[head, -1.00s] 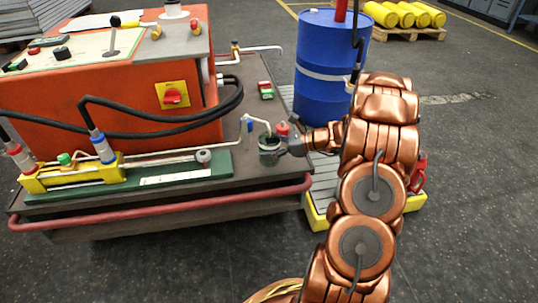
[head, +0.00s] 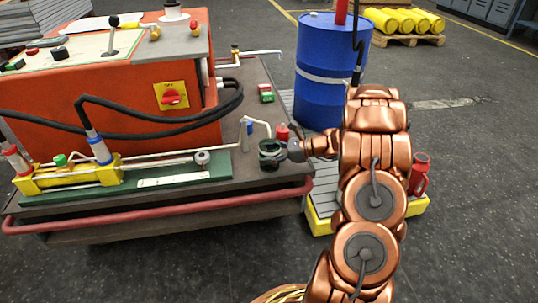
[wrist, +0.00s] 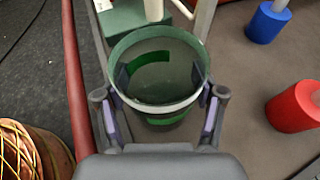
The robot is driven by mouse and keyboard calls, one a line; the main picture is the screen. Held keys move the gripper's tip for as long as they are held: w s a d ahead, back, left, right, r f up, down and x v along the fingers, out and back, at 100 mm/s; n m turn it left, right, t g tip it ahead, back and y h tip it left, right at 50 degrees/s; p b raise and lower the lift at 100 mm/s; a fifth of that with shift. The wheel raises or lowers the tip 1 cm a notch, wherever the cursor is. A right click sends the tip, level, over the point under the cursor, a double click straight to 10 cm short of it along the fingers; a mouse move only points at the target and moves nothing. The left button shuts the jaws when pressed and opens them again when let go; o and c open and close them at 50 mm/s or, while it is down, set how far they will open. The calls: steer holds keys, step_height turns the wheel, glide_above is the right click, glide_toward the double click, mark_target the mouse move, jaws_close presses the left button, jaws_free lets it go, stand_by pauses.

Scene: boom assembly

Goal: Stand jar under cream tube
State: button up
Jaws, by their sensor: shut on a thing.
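A dark green, see-through open jar (head: 268,160) is at the right end of the bench top, close to its front edge. My gripper (head: 284,152) is shut on the jar from the right. In the wrist view the jar (wrist: 158,62) is upright between my two fingers (wrist: 162,105), with its open mouth facing up. The cream tube (head: 258,121) arches over and its end points down at the jar. I cannot tell whether the jar's bottom touches the bench.
A red cylinder (head: 282,132) stands just behind the jar, and a blue one (wrist: 266,24) is near it. A red rail (head: 160,212) runs along the bench front. A blue drum (head: 322,85) stands behind, and a red jug (head: 419,175) to the right.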

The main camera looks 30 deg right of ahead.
steer(key=shift+f, duration=0.1)
steer(key=o, duration=1.2)
